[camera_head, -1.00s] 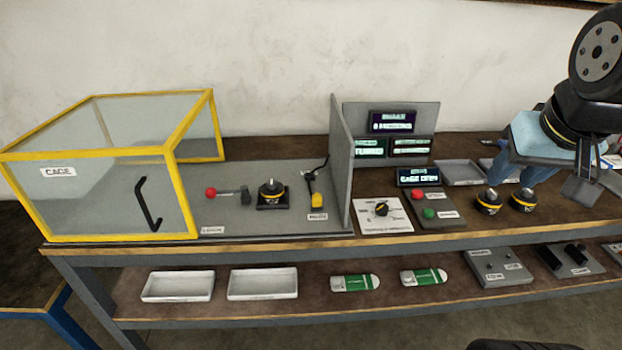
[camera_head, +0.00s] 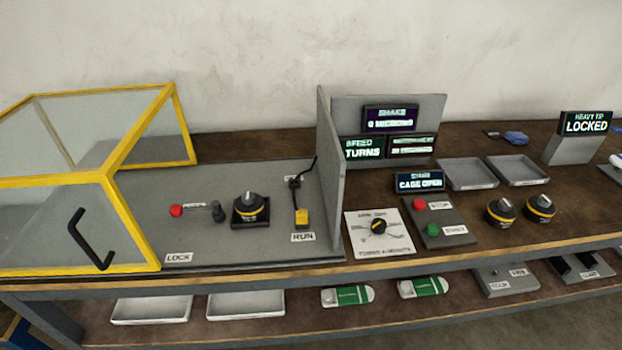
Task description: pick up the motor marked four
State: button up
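Three black motors with a yellow band and a grey shaft are in view. One motor (camera_head: 250,207) sits on a square black mount on the grey test plate. A second motor (camera_head: 501,212) and a third motor (camera_head: 540,208) stand upright side by side on the wooden bench at the right. The marks on the motors are too small to read, so I cannot tell which is marked four. My gripper is out of view.
A yellow-framed clear cage (camera_head: 110,170) stands at the left. A grey divider (camera_head: 331,170) rises beside the test plate. Near the two right motors are a red and green button box (camera_head: 437,222), a dial card (camera_head: 380,245), two grey trays (camera_head: 472,185) and a LOCKED display (camera_head: 585,122).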

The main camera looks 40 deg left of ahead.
aim_at(254, 213)
jog(key=u, duration=0.6)
jog(key=i, duration=0.1)
jog(key=z, duration=1.5)
jog(key=k, duration=2.7)
jog(key=u, duration=0.85)
jog(key=i, duration=1)
jog(key=z, duration=0.05)
